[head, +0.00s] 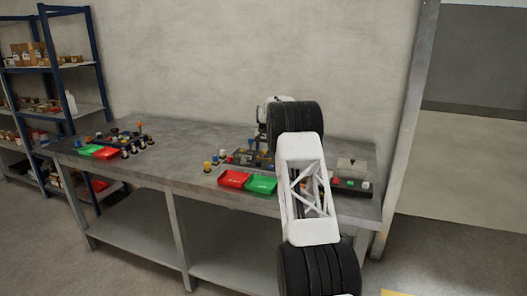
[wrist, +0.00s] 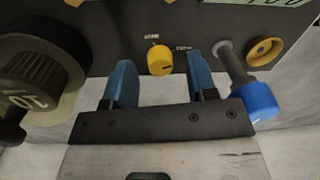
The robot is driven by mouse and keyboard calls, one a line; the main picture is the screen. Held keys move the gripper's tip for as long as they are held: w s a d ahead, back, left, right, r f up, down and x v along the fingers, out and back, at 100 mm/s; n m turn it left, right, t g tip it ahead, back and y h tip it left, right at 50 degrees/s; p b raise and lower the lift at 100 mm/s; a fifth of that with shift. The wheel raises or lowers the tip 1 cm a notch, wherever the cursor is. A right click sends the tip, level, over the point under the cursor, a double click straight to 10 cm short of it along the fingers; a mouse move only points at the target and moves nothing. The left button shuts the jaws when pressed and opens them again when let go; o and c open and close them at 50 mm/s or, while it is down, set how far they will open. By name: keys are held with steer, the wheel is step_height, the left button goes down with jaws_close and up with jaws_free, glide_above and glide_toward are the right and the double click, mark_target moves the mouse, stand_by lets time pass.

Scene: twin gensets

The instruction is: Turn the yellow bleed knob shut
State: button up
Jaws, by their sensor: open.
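The yellow knob (wrist: 160,60) shows in the wrist view on a dark panel, with small printed labels around it that are too blurred to read surely. A dark line marks its face. My gripper (wrist: 161,72) is open, with one blue finger on either side of the knob in the picture. Gaps show on both sides, and I see no contact. I cannot tell how far the fingertips are from the panel. In the head view my arm hides the gripper, and I cannot pick out this knob surely.
A large dark round knob (wrist: 38,75) lies left of the fingers. A blue-capped lever (wrist: 258,100) stands close to the right finger, beside a yellow ring (wrist: 265,50). In the head view, red (head: 234,179) and green (head: 261,184) trays sit on the grey bench (head: 185,150).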

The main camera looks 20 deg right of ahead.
steer(key=shift+f, duration=0.45)
steer(key=c, duration=0.9)
steer(key=shift+n, duration=0.3)
steer(key=n, duration=0.6)
steer(key=shift+n, duration=0.3)
steer(key=n, duration=0.6)
steer(key=shift+w+g, duration=0.1)
steer(key=shift+g, duration=0.3)
steer(key=shift+r, duration=0.1)
